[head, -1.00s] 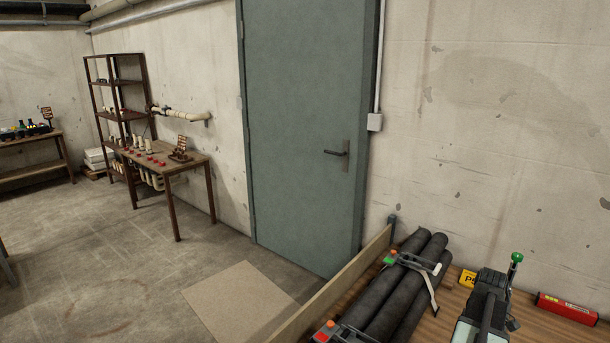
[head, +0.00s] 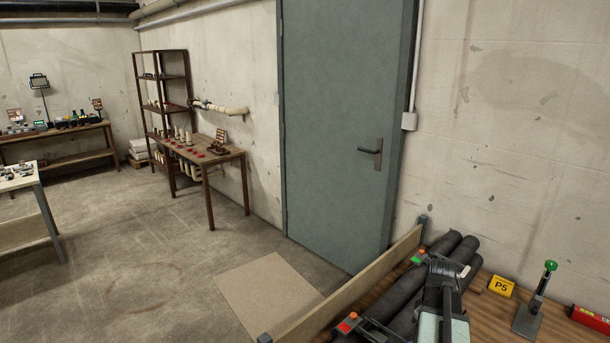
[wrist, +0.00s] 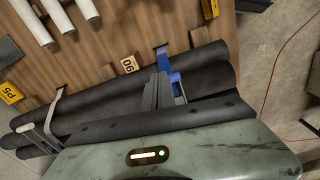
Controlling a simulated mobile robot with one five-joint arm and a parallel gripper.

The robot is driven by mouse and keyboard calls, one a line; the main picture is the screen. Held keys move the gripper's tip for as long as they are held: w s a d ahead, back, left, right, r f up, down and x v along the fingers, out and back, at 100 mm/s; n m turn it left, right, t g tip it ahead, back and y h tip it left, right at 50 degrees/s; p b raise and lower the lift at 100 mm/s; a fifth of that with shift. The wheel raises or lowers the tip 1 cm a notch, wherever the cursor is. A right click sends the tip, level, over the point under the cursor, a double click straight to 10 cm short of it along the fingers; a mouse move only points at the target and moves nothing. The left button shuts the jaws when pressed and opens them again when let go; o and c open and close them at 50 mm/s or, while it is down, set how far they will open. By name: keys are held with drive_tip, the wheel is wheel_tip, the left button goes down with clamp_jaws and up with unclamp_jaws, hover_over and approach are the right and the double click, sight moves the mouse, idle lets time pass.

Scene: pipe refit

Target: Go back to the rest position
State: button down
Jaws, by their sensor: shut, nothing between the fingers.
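My gripper (wrist: 162,82) shows in the wrist view with its dark fingers together and nothing between them. It appears over the dark pipes (wrist: 100,128), which lie side by side on the wooden bench (wrist: 110,45); I cannot tell the gap. In the head view my arm hides part of these pipes (head: 401,291), and the fingertips cannot be made out clearly.
A yellow P5 sign (head: 501,286), a green-knobbed lever (head: 538,297) and a red box (head: 591,318) are on the bench. A wooden board (head: 350,287) edges it. A grey door (head: 340,120) stands behind. The concrete floor (head: 130,260) at left has open room.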

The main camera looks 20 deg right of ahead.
drive_tip(key=w+a+m, duration=0.1)
drive_tip(key=w+a, duration=0.4)
drive_tip(key=a, duration=0.4)
drive_tip(key=w+a, duration=0.5)
drive_tip(key=a, duration=0.5)
drive_tip(key=w+a+m, duration=0.2)
drive_tip(key=a, duration=1.9)
wheel_tip(320, 180, down, 22)
drive_tip(key=s+b, duration=0.2)
drive_tip(key=b, duration=2)
wheel_tip(320, 180, up, 18)
drive_tip(key=p, duration=1.7)
drive_tip(key=shift+f, duration=0.25)
